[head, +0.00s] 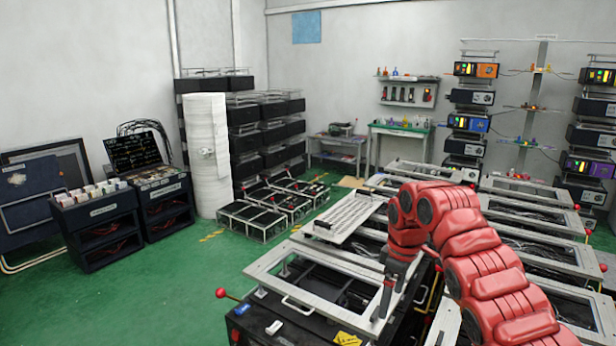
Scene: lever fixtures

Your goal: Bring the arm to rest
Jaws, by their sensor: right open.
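My right arm (490,265) is red and reaches in from the lower right, over the front fixtures. Its gripper (392,298) hangs down at the front of the arm, over the right part of the nearest framed fixture (268,270). The jaws are open and I see nothing between them. A lever with a red ball knob (220,293) sticks out at the left side of that fixture, apart from the gripper. Another red knob (438,268) shows close to the right of the gripper, partly behind the arm. My left gripper is not in view.
More framed fixtures (540,240) stand in rows at the right. A white perforated panel (343,217) lies behind the gripper. Black cabinets (97,222), a white roll (207,150) and equipment racks (470,110) stand farther off. The green floor (150,290) at the left is clear.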

